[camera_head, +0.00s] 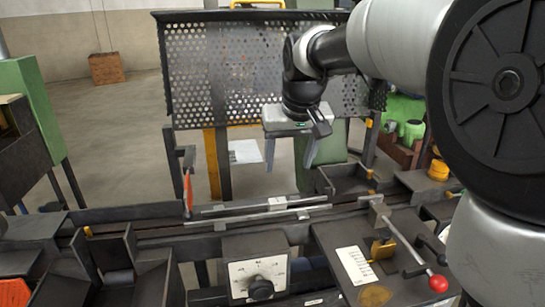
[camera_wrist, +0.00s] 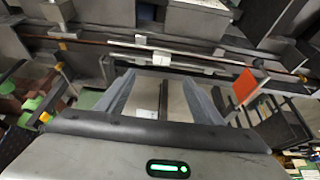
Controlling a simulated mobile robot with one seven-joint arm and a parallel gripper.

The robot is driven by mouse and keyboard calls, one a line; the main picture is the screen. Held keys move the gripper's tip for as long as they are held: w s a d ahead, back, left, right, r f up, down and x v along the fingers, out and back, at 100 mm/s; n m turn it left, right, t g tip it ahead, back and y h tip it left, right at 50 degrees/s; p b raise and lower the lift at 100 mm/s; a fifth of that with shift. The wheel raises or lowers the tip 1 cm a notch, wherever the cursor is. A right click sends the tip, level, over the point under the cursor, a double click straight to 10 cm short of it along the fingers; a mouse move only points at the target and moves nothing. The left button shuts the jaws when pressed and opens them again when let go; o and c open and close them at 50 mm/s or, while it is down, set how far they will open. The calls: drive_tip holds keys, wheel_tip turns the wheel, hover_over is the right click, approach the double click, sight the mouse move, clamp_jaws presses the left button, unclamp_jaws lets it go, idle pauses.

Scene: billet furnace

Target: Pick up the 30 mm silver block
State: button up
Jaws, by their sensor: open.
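My gripper (camera_head: 289,167) is open and empty, its fingers pointing down above and behind the rail. In the wrist view my gripper (camera_wrist: 159,79) has its two fingers well apart. A small silver block (camera_head: 277,203) sits at a thin pale bar on the rail; in the wrist view this silver block (camera_wrist: 161,58) shows just beyond the fingertips, between their lines and apart from both. A second small pale piece (camera_wrist: 140,39) is at the other bar. I cannot tell the sizes from these views.
A perforated screen (camera_head: 235,65) stands behind my gripper. An orange-red paddle (camera_head: 187,190) rises at the rail's left. In front are a dial box (camera_head: 258,272) and a lever with a red knob (camera_head: 438,283). An open dark tray (camera_head: 345,185) is right of the block.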

sight(278, 200)
drive_tip(key=x, duration=1.2)
drive_tip(key=a+x, duration=0.1)
drive_tip(key=x, duration=0.5)
drive_tip(key=shift+w, duration=0.3)
drive_tip(key=shift+r, duration=0.1)
drive_tip(key=c, duration=1.4)
